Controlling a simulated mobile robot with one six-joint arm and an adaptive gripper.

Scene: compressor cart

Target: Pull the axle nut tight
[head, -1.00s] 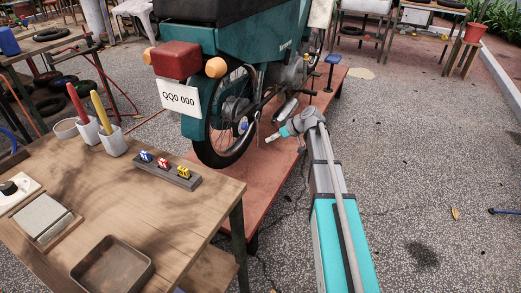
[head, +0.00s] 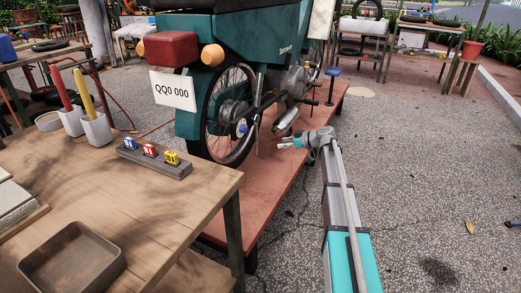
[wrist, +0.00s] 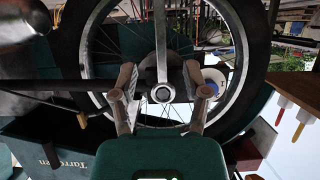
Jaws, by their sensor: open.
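In the wrist view a silver wrench-like bar (wrist: 160,45) runs to a ring end (wrist: 162,93) at the middle of the wheel (wrist: 92,72), where the axle nut appears to sit; the nut itself is not clear. My gripper (wrist: 160,80) is open, one finger each side of the bar and ring in the picture. I see no contact, and the depth gap is hard to judge. In the head view my gripper (head: 281,142) is to the right of the motorcycle's rear wheel (head: 209,125), level with its lower half. A thin bar (head: 257,143) hangs near the hub.
The motorcycle (head: 255,40) stands on a low red platform (head: 285,185). A wooden workbench (head: 150,200) at left holds a tray (head: 72,262), labelled blocks on a grey rack (head: 150,163), and red and yellow handled tools in cups (head: 97,130). The paving at right is mostly clear.

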